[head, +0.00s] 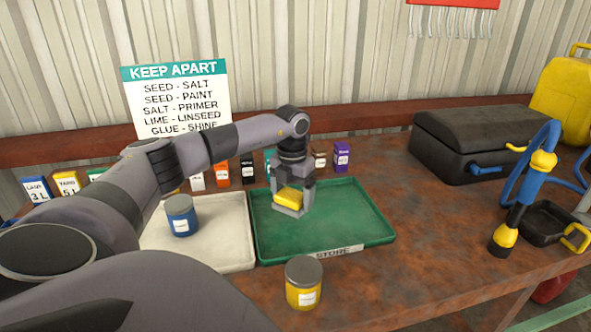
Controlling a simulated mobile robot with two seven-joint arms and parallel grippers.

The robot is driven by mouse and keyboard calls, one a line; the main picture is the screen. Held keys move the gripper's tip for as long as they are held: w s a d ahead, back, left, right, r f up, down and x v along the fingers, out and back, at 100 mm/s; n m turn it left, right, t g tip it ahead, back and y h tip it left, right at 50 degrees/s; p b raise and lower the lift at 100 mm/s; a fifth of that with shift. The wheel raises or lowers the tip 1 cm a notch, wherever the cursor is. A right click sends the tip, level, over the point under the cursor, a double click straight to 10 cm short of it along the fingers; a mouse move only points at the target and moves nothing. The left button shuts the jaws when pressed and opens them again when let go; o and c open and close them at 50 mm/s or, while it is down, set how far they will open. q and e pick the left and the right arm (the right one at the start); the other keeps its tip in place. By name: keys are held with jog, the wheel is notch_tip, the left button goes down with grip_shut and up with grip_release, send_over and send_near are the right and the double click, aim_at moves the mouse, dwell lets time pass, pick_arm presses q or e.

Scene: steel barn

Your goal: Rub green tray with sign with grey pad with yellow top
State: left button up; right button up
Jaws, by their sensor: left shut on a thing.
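The green tray (353,222) lies on the rusty bench in the middle of the head view, with a sign reading "STORE" (333,251) on its front edge. My left gripper (290,192) points down over the tray's left part. It is shut on the grey pad with yellow top (288,199). The pad is low over the tray floor; I cannot tell for sure whether it touches. The tray looks otherwise empty. My right gripper does not show.
A white tray (226,249) with a blue jar (181,216) sits at left. A yellow jar (303,283) stands before the green tray. Small boxes (341,156) line the back. A black case (476,140) and a blue-yellow pump (522,205) are at right.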

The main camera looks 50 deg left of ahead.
pick_arm(q)
jog(key=shift+r+p, duration=0.3)
jog(key=shift+r, duration=0.55)
jog(key=shift+d+r, duration=0.1)
jog(key=shift+r, duration=0.75)
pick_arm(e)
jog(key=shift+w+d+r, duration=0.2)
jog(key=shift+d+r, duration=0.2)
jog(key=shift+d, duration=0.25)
